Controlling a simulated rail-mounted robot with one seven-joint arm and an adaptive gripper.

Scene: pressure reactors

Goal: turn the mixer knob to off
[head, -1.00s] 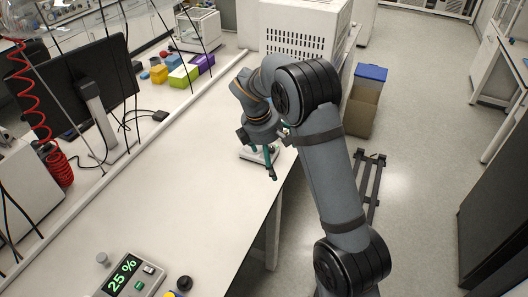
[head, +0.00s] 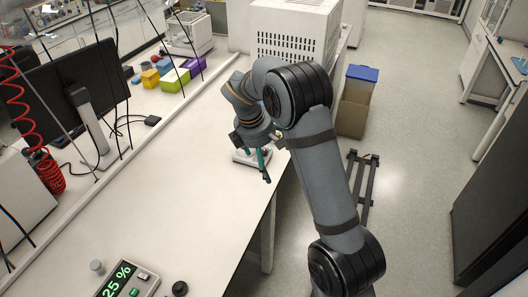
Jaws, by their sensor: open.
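My gripper (head: 257,167) points down over the far right part of the white bench, its teal fingers apart. It is open, and I see nothing between the fingers. A small white device (head: 239,156) sits on the bench right under and behind the fingers. The gripper and wrist hide most of it, and I cannot make out a knob on it or tell whether the fingers touch it. A grey control box with a green "25 %" display (head: 117,281) lies at the near left, with a black round knob-like part (head: 180,289) beside it. I cannot tell which part is the mixer knob.
A monitor (head: 85,85) stands along the bench's left side, with hanging cables and a red coiled hose (head: 48,172). Colored boxes (head: 174,79) and a large white vented unit (head: 295,35) are at the back. The bench middle is clear. A blue-lidded bin (head: 354,105) stands on the floor.

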